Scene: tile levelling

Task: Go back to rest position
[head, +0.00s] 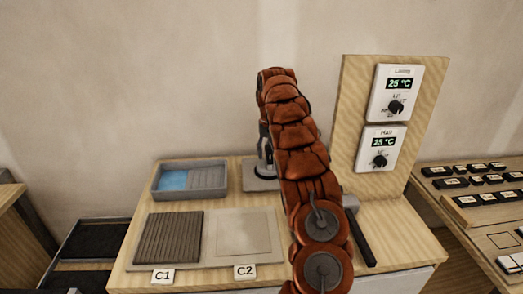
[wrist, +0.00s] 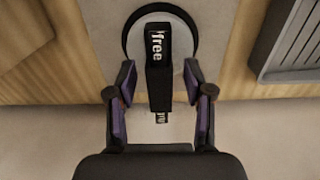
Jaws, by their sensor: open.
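My gripper (wrist: 160,95) is open in the wrist view, with one finger on each side of a black handle labelled "free" (wrist: 158,50). The fingers look apart from the handle, with a gap on both sides. The handle stands over a round black-rimmed base (wrist: 134,24) on a pale plate (wrist: 103,20). In the head view my orange arm reaches over the table to the back, where the round-based tool (head: 264,172) rests on a grey plate (head: 253,187). My gripper is mostly hidden there behind my arm.
A grey tray with blue water (head: 188,163) is left of the tool. A ribbed dark tile (head: 168,238) by label C1 and a pale tile (head: 240,230) by C2 lie in front. A wooden panel with two thermostats (head: 399,92) stands right. A black-handled tool (head: 361,238) lies beside my arm.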

